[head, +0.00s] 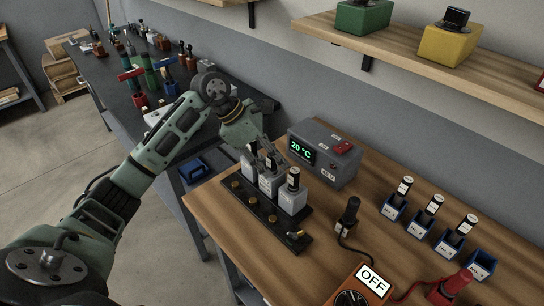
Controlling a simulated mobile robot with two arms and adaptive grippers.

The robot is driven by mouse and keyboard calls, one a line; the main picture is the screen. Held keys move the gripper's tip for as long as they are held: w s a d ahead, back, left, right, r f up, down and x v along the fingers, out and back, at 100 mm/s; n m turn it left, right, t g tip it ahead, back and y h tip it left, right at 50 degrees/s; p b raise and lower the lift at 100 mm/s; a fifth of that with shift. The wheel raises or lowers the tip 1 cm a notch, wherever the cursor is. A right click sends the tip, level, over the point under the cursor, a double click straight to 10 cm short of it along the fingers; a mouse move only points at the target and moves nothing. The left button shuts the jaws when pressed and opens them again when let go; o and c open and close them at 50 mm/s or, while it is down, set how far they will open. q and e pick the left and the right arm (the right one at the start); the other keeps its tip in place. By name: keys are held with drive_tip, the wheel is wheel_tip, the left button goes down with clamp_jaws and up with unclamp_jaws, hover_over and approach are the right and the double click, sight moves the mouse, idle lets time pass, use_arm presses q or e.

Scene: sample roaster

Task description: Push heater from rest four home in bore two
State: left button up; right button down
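A dark rail (258,217) on the wooden bench carries three grey blocks. A dark cylinder with a pale label stands in the right block (292,200). My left gripper (265,153) reaches down over the left block (249,167) and middle block (271,184). Dark tops show at its fingertips, but the fingers partly hide them, so I cannot tell whether it grips a heater or how deep one sits. Blue rests stand in a row at the right. Three hold labelled heaters (404,187); the nearest rest (482,265) is empty. My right gripper is out of view.
A grey controller (325,155) reading 20 °C stands behind the blocks. A black handled tool (349,213) with a cable, an orange meter (362,289) marked OFF and a red corded tool (456,286) lie in front. Shelves overhang the bench at the back.

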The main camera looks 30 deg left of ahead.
use_arm(q)
drive_tip(key=shift+r, duration=0.1)
drive_tip(key=shift+r+p, duration=0.3)
drive_tip(key=shift+p, duration=0.15)
drive_tip(key=shift+r+p, duration=0.5)
drive_tip(key=shift+s+a+r+b, duration=0.1)
drive_tip(key=shift+a+r+b, duration=0.2)
drive_tip(key=shift+a+b, duration=0.25)
drive_tip(key=b+v, duration=0.2)
drive_tip(key=v, duration=0.8)
drive_tip(key=shift+s+r, duration=0.2)
drive_tip(key=shift+r, duration=0.05)
